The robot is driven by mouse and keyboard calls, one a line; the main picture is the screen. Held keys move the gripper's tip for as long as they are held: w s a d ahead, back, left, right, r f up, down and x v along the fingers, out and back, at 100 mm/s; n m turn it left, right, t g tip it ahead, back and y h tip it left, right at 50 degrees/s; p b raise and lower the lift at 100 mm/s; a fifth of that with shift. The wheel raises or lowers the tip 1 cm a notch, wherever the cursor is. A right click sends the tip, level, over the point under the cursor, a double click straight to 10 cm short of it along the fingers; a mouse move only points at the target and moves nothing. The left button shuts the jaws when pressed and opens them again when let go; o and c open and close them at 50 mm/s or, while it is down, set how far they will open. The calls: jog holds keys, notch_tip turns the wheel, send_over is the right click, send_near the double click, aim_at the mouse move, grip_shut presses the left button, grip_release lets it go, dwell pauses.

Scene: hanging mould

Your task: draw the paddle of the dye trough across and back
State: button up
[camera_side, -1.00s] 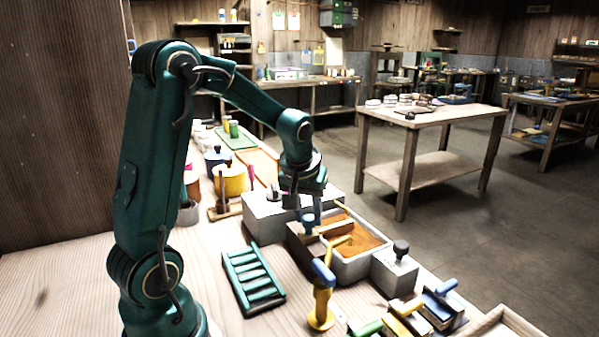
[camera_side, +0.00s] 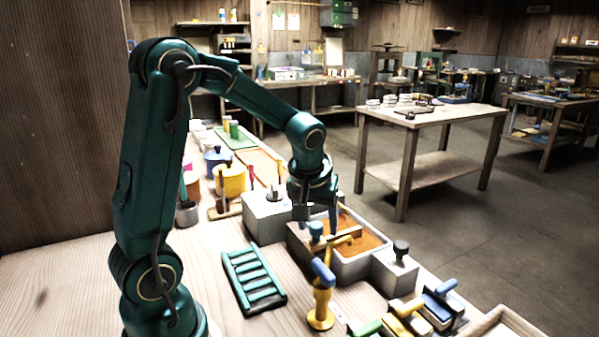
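The dye trough (camera_side: 350,275) is a pale grey box with orange-brown dye inside, right of centre. The paddle (camera_side: 345,239) is a yellow-tan bar lying across the trough, with a teal-blue knob (camera_side: 316,229) at its left end. My gripper (camera_side: 318,214) points down over this left end. Its two dark fingers show apart, one on each side of the knob. I cannot tell whether they touch the knob or grip it.
A yellow stand with a blue handle (camera_side: 321,295) rises just in front of the trough. A grey block with a dark knob (camera_side: 395,270) adjoins it on the right, another grey block (camera_side: 265,217) on the left. A green rack (camera_side: 253,280) lies on the bench.

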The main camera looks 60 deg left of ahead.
jog(key=v, duration=0.5)
jog(key=shift+a+x, duration=0.2)
jog(key=shift+x, duration=2.4)
jog(key=shift+r, duration=0.1)
grip_shut()
